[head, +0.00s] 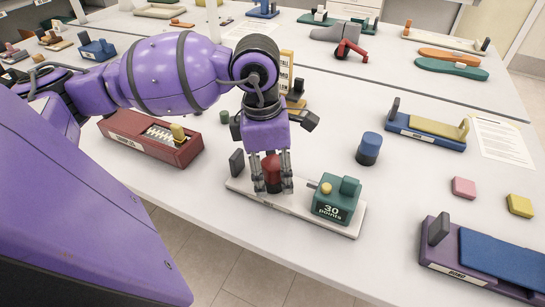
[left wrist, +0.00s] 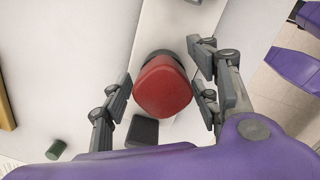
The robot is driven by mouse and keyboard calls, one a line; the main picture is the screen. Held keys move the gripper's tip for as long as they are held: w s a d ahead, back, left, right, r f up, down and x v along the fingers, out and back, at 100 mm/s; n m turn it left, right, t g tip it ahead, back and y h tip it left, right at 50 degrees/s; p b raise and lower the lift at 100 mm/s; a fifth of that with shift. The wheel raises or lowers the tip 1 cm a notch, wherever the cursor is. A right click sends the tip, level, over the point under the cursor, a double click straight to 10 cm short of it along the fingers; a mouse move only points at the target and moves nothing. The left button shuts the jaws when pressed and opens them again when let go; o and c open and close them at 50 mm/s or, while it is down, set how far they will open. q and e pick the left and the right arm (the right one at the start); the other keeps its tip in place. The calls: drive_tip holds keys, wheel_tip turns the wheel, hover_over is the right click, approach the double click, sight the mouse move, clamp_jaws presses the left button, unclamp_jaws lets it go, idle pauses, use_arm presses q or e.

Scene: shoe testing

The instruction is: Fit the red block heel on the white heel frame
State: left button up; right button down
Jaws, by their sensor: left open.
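The red block heel (head: 272,172) stands over the white heel frame (head: 292,208), a long low white base. In the left wrist view the red block heel (left wrist: 163,88) shows its top face, with a dark round part behind it. I cannot tell whether it is seated on the frame. My left gripper (head: 272,182) is open and points down, its fingers on either side of the heel. In the left wrist view gaps show between the fingers (left wrist: 160,92) and the heel. My right gripper is not in view.
A green block (head: 337,200) reading "30 points" and a dark upright pad (head: 237,163) stand at the frame's ends. A red box (head: 150,137) lies left, a blue cylinder (head: 369,148) right. Pink (head: 463,188) and yellow (head: 519,206) blocks lie farther right. White table between is clear.

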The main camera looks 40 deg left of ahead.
sight(266, 161)
use_arm(q)
drive_tip(key=r, duration=0.8)
drive_tip(key=a+r, duration=0.1)
drive_tip(key=r, duration=0.3)
drive_tip(key=shift+s, duration=0.4)
